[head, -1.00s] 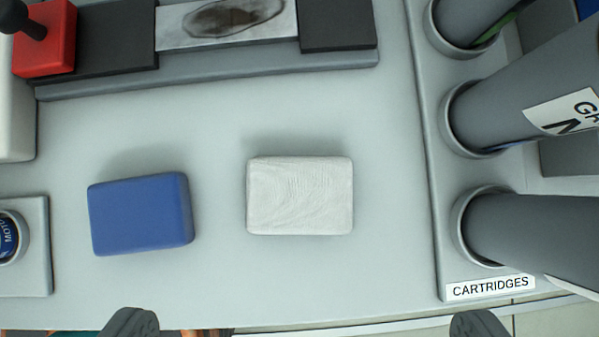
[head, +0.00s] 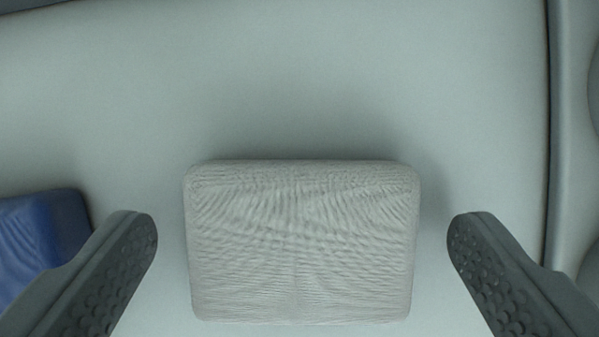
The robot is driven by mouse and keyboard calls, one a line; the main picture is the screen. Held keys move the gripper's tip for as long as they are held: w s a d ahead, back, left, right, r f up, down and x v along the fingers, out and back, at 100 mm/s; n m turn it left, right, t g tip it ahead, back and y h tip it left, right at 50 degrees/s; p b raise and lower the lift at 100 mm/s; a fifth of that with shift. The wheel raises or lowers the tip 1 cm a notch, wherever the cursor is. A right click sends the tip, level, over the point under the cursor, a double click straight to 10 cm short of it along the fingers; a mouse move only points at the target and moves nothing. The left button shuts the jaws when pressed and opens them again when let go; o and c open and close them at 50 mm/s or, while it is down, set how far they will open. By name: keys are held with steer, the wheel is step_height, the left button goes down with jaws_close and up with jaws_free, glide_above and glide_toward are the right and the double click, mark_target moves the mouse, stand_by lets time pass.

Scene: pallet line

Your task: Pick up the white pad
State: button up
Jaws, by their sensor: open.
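The white pad (head: 302,243) lies flat on the pale grey worktop in the lower middle of the head view. It is a rounded block with a fine wavy texture and looks greyish in shadow. My gripper (head: 302,228) is open. One finger is on the left of the pad and one on the right, with a gap on each side. Neither finger appears to touch it. How high the fingertips are above the worktop is hard to tell.
A blue pad (head: 38,240) lies at the left edge, partly behind my left finger. A raised grey edge (head: 562,130) runs down the right side. The worktop (head: 290,80) beyond the white pad is clear.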

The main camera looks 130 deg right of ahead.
mark_target(299, 271)
steer(key=shift+f, duration=0.1)
steer(key=shift+c, duration=0.4)
steer(key=c, duration=1)
steer(key=shift+o, duration=0.2)
step_height(299, 271, up, 18)
steer(key=shift+o, duration=0.3)
steer(key=shift+a, duration=0.1)
